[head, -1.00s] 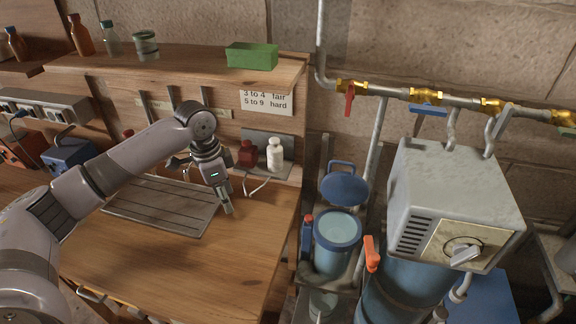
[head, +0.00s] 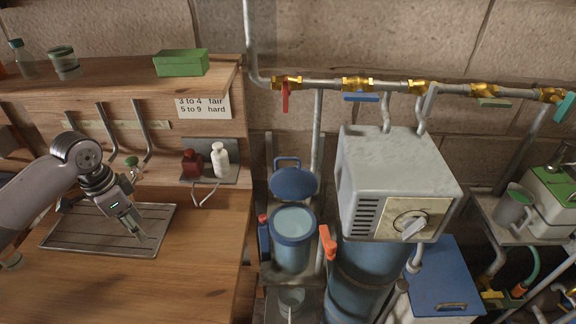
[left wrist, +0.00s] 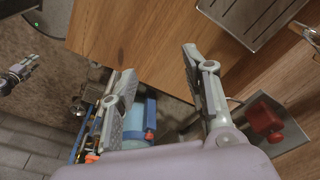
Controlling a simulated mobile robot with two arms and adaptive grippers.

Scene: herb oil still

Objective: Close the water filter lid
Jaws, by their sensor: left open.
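The water filter (head: 292,237) is a clear bluish vessel with a blue rim, right of the wooden bench in the head view. Its blue lid (head: 293,183) stands raised behind the rim, handle up, so the top is open. In the left wrist view, a blue and pale-blue part of the filter (left wrist: 134,122) shows between my fingers, partly hidden. My left gripper (head: 140,238) is open and empty over the metal drain tray, well left of the filter; its spread fingers (left wrist: 158,66) show in the wrist view. A small grey gripper, apparently my right (left wrist: 18,75), shows at the wrist view's left edge.
A grey control box (head: 396,185) stands close right of the filter. An orange-handled valve (head: 327,242) is beside the filter's rim. Red and white bottles (head: 220,160) stand on a grey plate between gripper and filter. The bench front (head: 190,275) is clear.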

